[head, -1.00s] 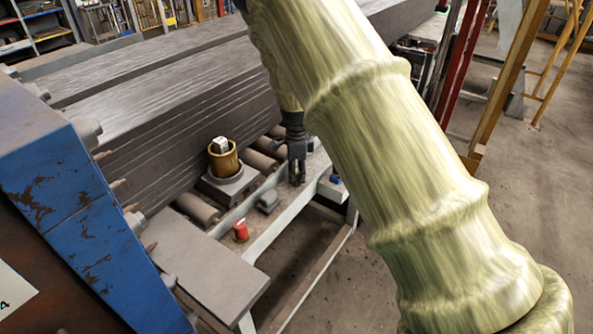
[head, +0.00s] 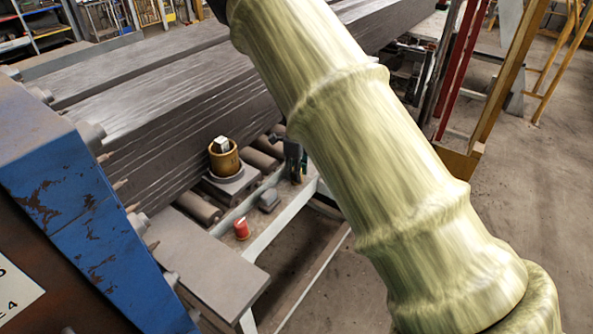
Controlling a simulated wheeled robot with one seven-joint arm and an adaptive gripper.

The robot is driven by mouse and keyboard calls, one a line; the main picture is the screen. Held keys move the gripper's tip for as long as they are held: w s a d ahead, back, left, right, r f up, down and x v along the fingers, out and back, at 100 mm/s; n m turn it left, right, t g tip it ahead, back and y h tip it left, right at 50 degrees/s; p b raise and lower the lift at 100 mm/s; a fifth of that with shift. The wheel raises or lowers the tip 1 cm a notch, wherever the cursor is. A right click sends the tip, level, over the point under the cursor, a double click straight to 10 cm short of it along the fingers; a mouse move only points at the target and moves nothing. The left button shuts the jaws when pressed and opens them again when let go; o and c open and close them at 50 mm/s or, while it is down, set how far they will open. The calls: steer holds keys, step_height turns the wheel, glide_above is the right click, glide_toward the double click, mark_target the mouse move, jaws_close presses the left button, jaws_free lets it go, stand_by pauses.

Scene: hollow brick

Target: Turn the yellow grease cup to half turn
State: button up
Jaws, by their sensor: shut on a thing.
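My gripper (head: 296,174) is in the head view, pointing down at the far part of the pale rail of the roller frame. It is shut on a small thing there. A sliver of yellow, the yellow grease cup (head: 297,179), shows low between the fingers; most of it is hidden. Its turn angle cannot be made out. My arm covers the area just right of the gripper.
A red cup (head: 241,229) and a grey block (head: 269,200) sit on the rail nearer. An ochre pot (head: 223,160) holding a pale cube stands on a grey base left of my gripper. A blue machine frame (head: 70,200) stands at left.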

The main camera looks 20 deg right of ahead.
steer(key=shift+w+r, duration=0.1)
steer(key=o, duration=1)
steer(key=shift+o, duration=0.2)
step_height(320, 180, up, 12)
